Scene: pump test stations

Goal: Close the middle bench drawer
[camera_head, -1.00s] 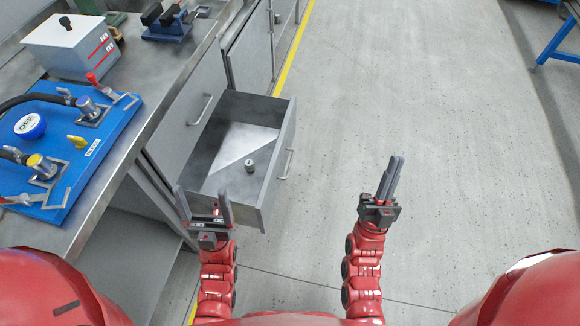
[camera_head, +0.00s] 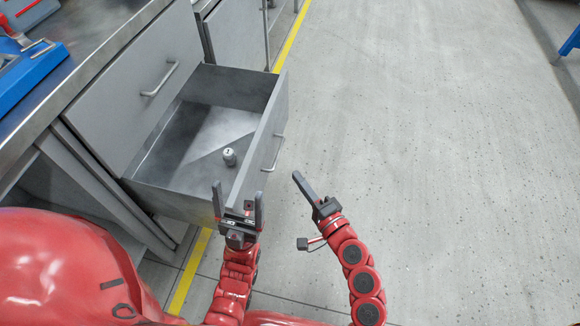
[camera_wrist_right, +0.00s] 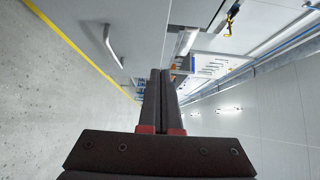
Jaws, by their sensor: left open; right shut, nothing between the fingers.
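The grey bench drawer (camera_head: 262,138) is pulled well out from the bench, with a bar handle (camera_head: 274,153) on its front. A small metal cylinder (camera_head: 229,157) stands inside it. My left gripper (camera_head: 238,196) is open, with its fingers at the drawer's near front corner; I cannot tell whether they touch it. My right gripper (camera_head: 301,182) is shut and empty, to the right of the drawer front and apart from it. Its closed fingers also show in the right wrist view (camera_wrist_right: 158,90), where a bar handle (camera_wrist_right: 113,45) on a grey panel shows at upper left.
A closed panel with a handle (camera_head: 160,80) is on the bench above the open drawer. A blue plate (camera_head: 25,80) lies on the bench top at left. A yellow line (camera_head: 190,272) runs along the floor. The floor (camera_head: 430,150) at right is clear.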

